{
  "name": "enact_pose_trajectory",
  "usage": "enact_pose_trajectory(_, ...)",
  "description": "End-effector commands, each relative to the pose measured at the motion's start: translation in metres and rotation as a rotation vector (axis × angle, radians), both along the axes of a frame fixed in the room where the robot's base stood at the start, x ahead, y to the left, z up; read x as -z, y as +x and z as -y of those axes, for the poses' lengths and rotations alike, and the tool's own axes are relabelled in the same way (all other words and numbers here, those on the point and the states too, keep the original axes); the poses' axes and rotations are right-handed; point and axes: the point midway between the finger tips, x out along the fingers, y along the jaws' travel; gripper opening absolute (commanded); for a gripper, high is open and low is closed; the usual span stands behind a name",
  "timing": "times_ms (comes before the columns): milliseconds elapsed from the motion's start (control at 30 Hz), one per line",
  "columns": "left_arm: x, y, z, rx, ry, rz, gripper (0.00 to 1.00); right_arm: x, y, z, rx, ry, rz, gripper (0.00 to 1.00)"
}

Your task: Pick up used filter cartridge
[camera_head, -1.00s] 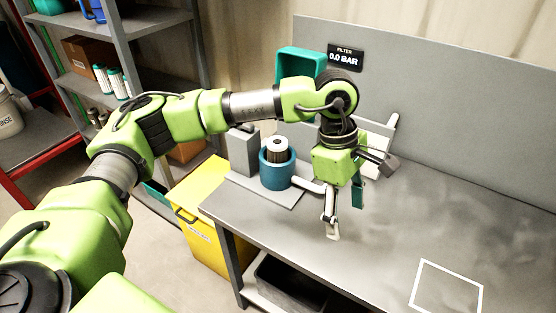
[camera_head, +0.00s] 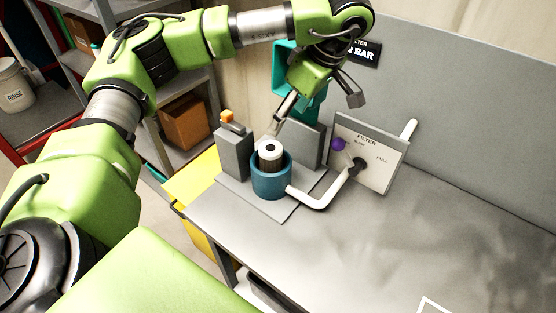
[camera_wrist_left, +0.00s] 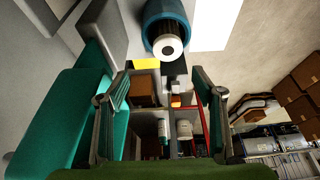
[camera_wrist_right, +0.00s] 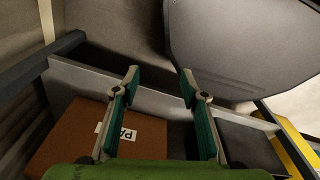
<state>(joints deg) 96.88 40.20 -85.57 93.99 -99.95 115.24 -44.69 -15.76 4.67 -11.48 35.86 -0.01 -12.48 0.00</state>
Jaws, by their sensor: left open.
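The used filter cartridge (camera_head: 269,154) has a white ringed top with a dark central hole and stands upright in a blue round housing (camera_head: 271,184). Its lower part is hidden by the housing. In the left wrist view the cartridge (camera_wrist_left: 168,46) shows at the top centre, inside the blue rim (camera_wrist_left: 166,12). My left gripper (camera_head: 294,112) is open and empty, above and slightly behind the cartridge and apart from it. My right gripper (camera_wrist_right: 159,80) shows only in its own wrist view, with its fingers apart and nothing between them.
A white pipe (camera_head: 322,203) runs from the housing to a panel marked FILTER (camera_head: 377,160) with a purple knob (camera_head: 338,144). Grey blocks (camera_head: 233,155) flank the housing. The bench right of it is clear. A cardboard box (camera_wrist_right: 85,140) lies below my right gripper.

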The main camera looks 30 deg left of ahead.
Motion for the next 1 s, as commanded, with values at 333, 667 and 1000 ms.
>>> enact_pose_trajectory(333,0.053,-0.001,-0.020,0.000,-0.002,-0.007,0.61,0.004,-0.045,0.002,0.001,-0.004,-0.061,0.40)
enact_pose_trajectory(667,0.074,0.000,-0.030,0.001,-0.001,-0.001,0.61,0.002,-0.018,-0.001,0.001,0.001,-0.022,0.40)
enact_pose_trajectory(1000,0.112,-0.007,-0.042,-0.001,-0.001,-0.004,0.61,-0.023,-0.020,-0.002,0.002,0.003,-0.025,0.40)
